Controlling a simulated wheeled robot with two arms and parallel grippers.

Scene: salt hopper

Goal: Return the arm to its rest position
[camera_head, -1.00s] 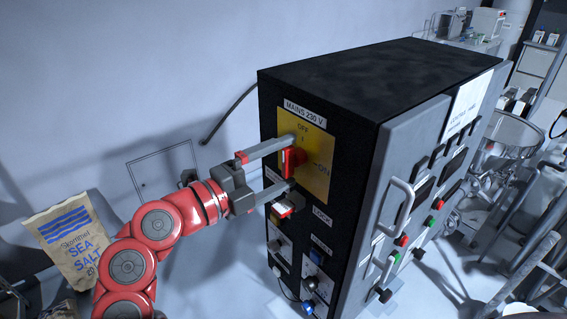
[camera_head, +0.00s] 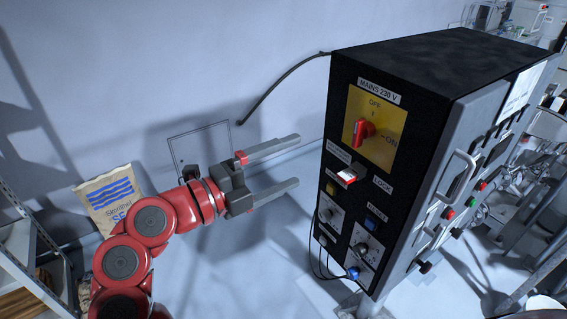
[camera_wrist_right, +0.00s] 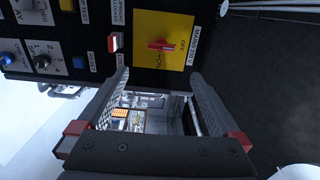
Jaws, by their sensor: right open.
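My right gripper (camera_head: 297,160) is open and empty in the head view. Its two grey fingers are spread apart, pointing right, left of the black control cabinet (camera_head: 349,75) and clear of it. The red mains switch (camera_head: 363,131) sits on a yellow plate marked OFF at the top and ON at the right. Its handle seems to lie in line with the OFF mark. In the right wrist view the red switch (camera_wrist_right: 161,46) shows beyond the spread fingers (camera_wrist_right: 159,76), with nothing between them. My left gripper is not in view.
A salt bag (camera_head: 110,196) stands at the left, behind my right arm. A metal shelf (camera_head: 30,245) is at the left edge. A cable (camera_head: 280,85) runs along the wall to the cabinet. There is free room between gripper and cabinet.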

